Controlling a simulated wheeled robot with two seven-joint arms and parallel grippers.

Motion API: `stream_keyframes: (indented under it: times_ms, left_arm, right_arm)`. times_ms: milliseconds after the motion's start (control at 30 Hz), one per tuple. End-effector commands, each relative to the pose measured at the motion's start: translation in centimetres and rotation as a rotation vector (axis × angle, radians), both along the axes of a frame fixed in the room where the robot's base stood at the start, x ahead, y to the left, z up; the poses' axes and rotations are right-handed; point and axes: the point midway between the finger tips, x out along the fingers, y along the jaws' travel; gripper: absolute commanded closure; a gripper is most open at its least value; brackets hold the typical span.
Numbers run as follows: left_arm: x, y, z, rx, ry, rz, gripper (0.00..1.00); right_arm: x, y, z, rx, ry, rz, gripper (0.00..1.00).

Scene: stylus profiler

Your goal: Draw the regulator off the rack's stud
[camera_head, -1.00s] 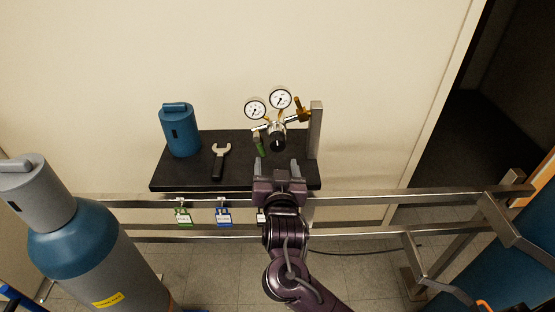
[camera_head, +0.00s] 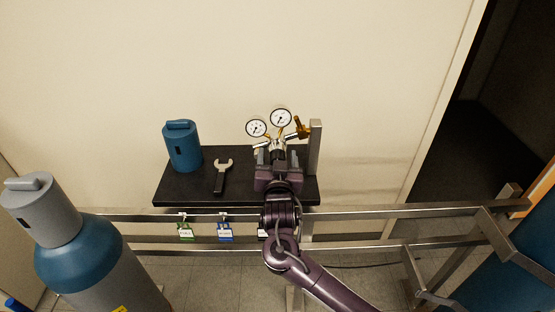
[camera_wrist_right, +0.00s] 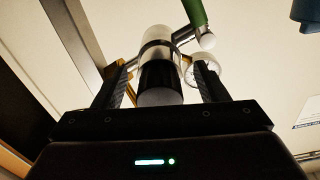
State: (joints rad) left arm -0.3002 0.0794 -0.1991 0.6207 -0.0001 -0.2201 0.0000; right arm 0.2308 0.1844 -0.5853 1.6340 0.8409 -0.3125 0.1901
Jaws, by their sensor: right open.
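The regulator (camera_head: 278,141) has two round white gauges and brass fittings, and sits beside the top of the upright metal rack post (camera_head: 315,147). The stud itself cannot be made out. My right gripper (camera_head: 276,156) is open at the regulator's front, above the black shelf. In the right wrist view the regulator's black and silver cylindrical body (camera_wrist_right: 159,75) stands between the two spread fingers of the gripper (camera_wrist_right: 158,88), with a gap visible on each side. A green part (camera_wrist_right: 194,12) and one gauge (camera_wrist_right: 203,69) show behind. My left gripper is not in view.
The black shelf (camera_head: 180,191) holds a blue cap (camera_head: 183,147) and a wrench (camera_head: 221,177) left of the regulator. Metal rails (camera_head: 390,213) with hanging tags (camera_head: 224,231) run in front. A large gas cylinder (camera_head: 85,258) stands at left.

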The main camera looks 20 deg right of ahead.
Motion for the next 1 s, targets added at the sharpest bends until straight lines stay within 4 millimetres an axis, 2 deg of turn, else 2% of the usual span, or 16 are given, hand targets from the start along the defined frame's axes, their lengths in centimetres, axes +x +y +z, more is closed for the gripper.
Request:
stream_keyframes:
  times_ms: [67, 500, 600, 800, 833, 1000]
  left_arm:
    - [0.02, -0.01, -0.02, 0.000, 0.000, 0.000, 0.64]
    - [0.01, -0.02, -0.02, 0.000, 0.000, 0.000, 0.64]
    - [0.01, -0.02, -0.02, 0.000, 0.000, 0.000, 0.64]
    - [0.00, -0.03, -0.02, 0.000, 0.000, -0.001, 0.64]
    - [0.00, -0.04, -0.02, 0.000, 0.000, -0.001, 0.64]
    - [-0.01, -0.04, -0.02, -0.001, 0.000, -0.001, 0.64]
  right_arm:
    - [-0.01, -0.01, -0.01, 0.000, 0.000, 0.000, 0.33]
    - [-0.04, 0.02, 0.00, 0.000, 0.000, 0.000, 0.90]
    - [-0.04, 0.03, -0.01, 0.000, 0.000, 0.000, 1.00]
    - [-0.04, 0.03, -0.01, 0.000, 0.001, 0.000, 1.00]
    - [-0.04, 0.03, -0.01, 0.000, 0.001, 0.000, 0.63]
    - [-0.04, 0.04, -0.01, 0.000, 0.001, 0.000, 0.85]
